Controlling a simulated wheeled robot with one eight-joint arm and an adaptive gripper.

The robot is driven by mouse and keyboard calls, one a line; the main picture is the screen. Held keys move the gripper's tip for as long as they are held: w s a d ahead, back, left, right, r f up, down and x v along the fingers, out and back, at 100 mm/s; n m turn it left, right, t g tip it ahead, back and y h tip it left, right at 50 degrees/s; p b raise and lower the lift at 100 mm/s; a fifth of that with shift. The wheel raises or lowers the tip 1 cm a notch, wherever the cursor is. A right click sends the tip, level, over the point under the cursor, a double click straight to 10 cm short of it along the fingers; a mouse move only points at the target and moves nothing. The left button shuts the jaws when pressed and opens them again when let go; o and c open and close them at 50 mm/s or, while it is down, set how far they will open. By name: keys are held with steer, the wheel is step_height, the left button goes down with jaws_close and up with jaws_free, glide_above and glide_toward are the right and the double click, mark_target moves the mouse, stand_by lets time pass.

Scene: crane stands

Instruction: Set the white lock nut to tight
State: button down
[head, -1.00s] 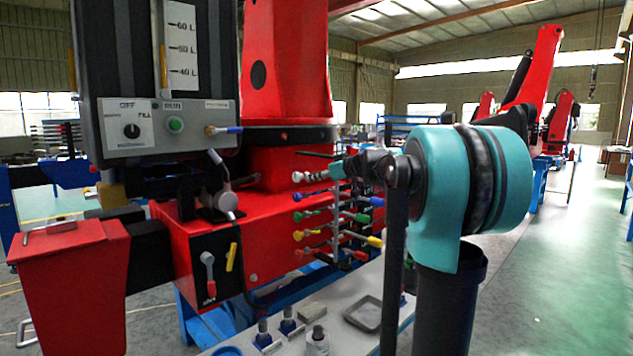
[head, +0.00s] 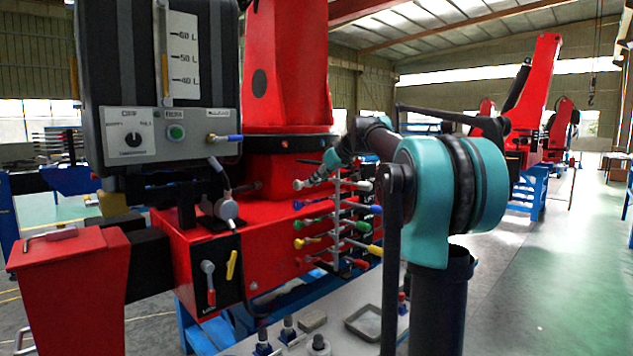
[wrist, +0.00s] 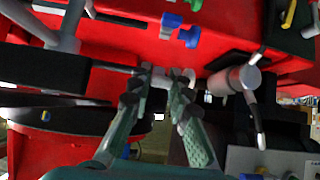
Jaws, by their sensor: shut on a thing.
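The white lock nut (head: 298,184) sits at the top left of the column of coloured levers on the red crane stand. In the head view my gripper (head: 318,176) reaches it from the upper right, and the fingers partly hide it. In the wrist view the two green fingers (wrist: 161,82) close on a pale grey-white piece (wrist: 158,80), which looks like the white nut. Its far side is hidden, and I cannot read its turn setting.
Blue (head: 303,205), green (head: 308,227), yellow (head: 307,244) and red handles sit in a column just below. A grey control box (head: 170,140) stands at the left. In the wrist view a grey cylindrical fitting (wrist: 235,80) is close right of the fingers.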

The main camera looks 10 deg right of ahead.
steer(key=c, duration=1.4)
jaws_free()
steer(key=v, duration=1.2)
